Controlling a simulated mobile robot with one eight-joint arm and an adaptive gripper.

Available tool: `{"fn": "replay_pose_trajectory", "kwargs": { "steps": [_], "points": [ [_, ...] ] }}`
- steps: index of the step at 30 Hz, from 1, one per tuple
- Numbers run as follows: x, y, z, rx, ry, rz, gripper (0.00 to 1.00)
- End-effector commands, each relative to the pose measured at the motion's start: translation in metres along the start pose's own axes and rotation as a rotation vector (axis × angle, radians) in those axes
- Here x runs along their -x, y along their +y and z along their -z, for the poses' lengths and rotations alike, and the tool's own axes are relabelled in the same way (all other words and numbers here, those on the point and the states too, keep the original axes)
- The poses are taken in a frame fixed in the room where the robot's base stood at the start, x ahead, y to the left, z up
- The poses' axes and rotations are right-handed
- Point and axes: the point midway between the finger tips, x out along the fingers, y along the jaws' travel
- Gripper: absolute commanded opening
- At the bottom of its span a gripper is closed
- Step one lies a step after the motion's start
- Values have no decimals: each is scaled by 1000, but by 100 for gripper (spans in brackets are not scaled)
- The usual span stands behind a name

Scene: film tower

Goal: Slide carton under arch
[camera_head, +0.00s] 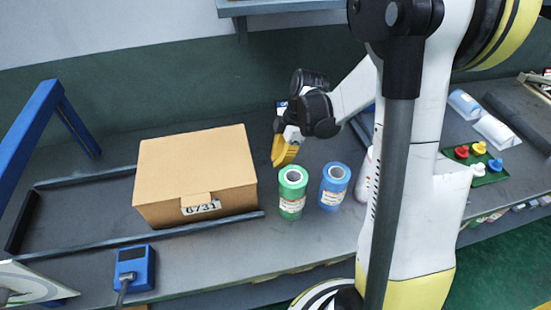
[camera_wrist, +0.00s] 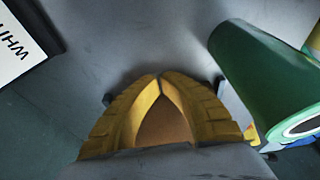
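A closed tan cardboard carton (camera_head: 195,170) with a label reading about 6731 sits on the bench, between two dark rails (camera_head: 150,242). A blue arch (camera_head: 42,120) stands to the carton's left, partly cut off by the frame; the carton is apart from its visible bars. My gripper (camera_head: 282,158), with yellow fingers, is just right of the carton's back right side, with a gap visible between them. In the wrist view its fingertips (camera_wrist: 160,76) meet, with no held object evident. The carton cannot be made out surely in that view.
A green roll (camera_head: 292,190) stands close in front of my gripper and shows large in the wrist view (camera_wrist: 262,85). A blue roll (camera_head: 334,184) is to its right. A blue box (camera_head: 134,266) with a cable sits before the front rail. A green tray (camera_head: 478,165) holds coloured pieces.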

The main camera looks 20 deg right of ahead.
Motion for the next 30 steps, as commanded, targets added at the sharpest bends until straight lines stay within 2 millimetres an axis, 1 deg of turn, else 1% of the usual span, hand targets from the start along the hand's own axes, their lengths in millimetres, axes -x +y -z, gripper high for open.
{"fn": "replay_pose_trajectory", "kwargs": {
  "steps": [1, 3, 8, 9, 13, 18, 30],
  "points": [
    [-16, 1, -1, 2, 0, 0, 0],
    [-32, 0, -1, 2, 0, 0, 0],
    [-65, 0, -1, 1, 0, 1, 0],
    [-68, 0, 4, 3, 0, 1, 0],
    [-70, 0, 24, 4, 0, 1, 0],
    [-73, 0, 36, 1, 0, 0, 0],
    [-73, 0, 39, 0, 0, 0, 0]
  ]
}}
